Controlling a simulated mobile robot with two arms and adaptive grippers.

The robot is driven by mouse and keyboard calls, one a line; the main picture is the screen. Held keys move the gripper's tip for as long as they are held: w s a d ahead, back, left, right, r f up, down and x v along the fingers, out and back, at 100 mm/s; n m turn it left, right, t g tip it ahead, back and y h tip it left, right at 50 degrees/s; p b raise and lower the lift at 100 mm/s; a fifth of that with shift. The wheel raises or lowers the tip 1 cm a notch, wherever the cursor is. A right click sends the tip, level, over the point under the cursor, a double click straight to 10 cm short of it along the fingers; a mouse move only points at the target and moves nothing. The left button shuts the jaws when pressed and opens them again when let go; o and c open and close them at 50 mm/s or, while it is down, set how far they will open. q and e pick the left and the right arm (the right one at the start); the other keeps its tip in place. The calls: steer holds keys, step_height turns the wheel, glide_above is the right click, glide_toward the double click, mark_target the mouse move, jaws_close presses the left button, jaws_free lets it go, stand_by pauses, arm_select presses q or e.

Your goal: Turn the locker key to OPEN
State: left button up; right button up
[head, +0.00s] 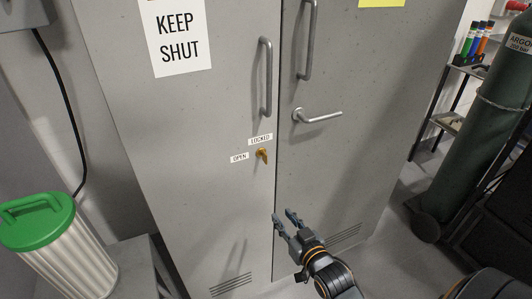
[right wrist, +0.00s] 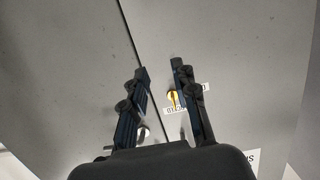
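The brass locker key (head: 262,155) sits in the left door of the grey locker (head: 190,130), just below the LOCKED label (head: 260,139) and right of the OPEN label (head: 239,157). Its bow looks roughly upright. My right gripper (head: 283,215) is open and empty, below and slightly right of the key in the head view, apart from it. In the right wrist view the key (right wrist: 172,98) shows beyond the open fingers (right wrist: 159,67), close beside the right-hand finger, which partly hides the label there. My left gripper is in neither view.
A lever handle (head: 318,116) sticks out from the right door, and upright bar handles (head: 266,80) are higher up. A green-lidded bin (head: 60,245) stands at left. A green gas cylinder (head: 480,120) stands at right.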

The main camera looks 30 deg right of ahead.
step_height(320, 180, up, 11)
steer(key=t, duration=0.2)
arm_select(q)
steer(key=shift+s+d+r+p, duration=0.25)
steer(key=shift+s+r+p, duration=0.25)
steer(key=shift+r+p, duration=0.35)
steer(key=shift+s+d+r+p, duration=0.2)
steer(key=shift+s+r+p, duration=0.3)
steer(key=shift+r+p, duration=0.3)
arm_select(e)
steer(key=w+d, duration=0.1)
steer(key=w, duration=1.2)
steer(key=shift+d+r, duration=0.2)
steer(key=shift+r, duration=0.2)
steer(key=shift+c, duration=0.2)
jaws_close()
